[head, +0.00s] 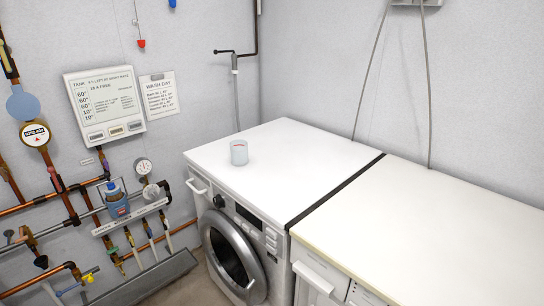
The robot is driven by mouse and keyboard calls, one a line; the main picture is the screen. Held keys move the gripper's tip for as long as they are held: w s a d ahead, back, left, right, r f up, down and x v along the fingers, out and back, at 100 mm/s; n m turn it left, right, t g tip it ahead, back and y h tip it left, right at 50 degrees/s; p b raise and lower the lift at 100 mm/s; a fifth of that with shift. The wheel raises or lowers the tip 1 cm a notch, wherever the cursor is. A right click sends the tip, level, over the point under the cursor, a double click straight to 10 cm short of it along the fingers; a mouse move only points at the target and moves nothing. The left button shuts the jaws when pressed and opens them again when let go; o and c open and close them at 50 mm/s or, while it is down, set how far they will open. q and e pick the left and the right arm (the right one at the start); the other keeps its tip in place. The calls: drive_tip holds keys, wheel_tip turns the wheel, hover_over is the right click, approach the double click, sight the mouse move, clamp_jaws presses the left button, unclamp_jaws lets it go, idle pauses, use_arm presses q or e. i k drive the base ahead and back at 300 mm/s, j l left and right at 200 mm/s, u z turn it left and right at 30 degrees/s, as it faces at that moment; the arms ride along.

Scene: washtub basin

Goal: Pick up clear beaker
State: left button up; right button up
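A small clear beaker (239,153) with a pale bluish tint and a small red mark stands upright on the white top of the washing machine (285,155), toward its left side. Nothing touches it. Neither of my grippers shows in the head view.
A second white counter top (430,230) adjoins on the right, past a dark gap (335,190). The washer's round door (233,258) faces front and stands ajar. Copper pipes, gauges and valves (115,200) line the left wall. Cables (372,70) hang behind. The tops are otherwise clear.

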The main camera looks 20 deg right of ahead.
sight(238, 148)
drive_tip(key=z, duration=1.6)
drive_tip(key=j+z, duration=0.35)
drive_tip(key=j, duration=0.45)
